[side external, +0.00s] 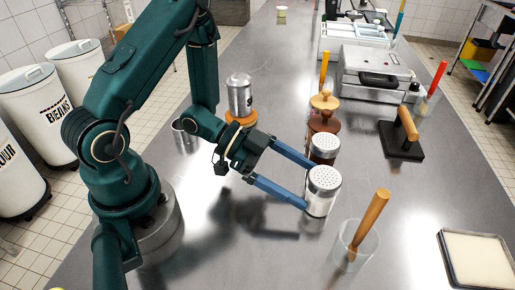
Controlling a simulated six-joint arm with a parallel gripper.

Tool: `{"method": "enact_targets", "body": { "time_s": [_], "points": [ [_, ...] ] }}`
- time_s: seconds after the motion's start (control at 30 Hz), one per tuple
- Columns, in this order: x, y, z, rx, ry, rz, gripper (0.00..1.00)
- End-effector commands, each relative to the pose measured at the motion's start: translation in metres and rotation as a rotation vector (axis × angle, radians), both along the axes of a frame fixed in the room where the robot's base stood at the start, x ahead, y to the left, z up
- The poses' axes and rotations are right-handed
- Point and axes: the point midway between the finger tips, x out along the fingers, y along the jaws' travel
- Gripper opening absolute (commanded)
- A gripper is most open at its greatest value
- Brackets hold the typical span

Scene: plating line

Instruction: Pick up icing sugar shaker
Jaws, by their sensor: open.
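The icing sugar shaker (319,205), with a perforated metal lid and white contents, stands upright on the steel counter. My gripper (309,186) has its two blue fingers spread wide and pointing at this shaker. The near fingertip is by the shaker's left side and the far fingertip is behind its lid. I cannot tell whether either finger touches it. A second shaker (324,146), with a similar lid and dark brown contents, stands just behind, close to the far finger.
A clear cup (342,250) with a wooden-handled tool stands in front. A brown wooden-topped item (323,122) is behind the shakers. A metal canister (239,95) stands behind my wrist. A tamper-like block (402,140) and a white tray (478,262) are to the right.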

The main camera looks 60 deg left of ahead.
Motion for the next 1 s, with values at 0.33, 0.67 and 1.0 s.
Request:
{"method": "enact_targets", "body": {
  "time_s": [0.33,0.67,1.0],
  "points": [
    [0.016,-0.025,-0.013,0.001,0.0,-0.007,1.0],
    [0.027,-0.038,-0.02,0.002,0.001,-0.002,1.0],
    [0.027,-0.038,-0.02,0.001,0.0,-0.001,0.43]
  ]
}}
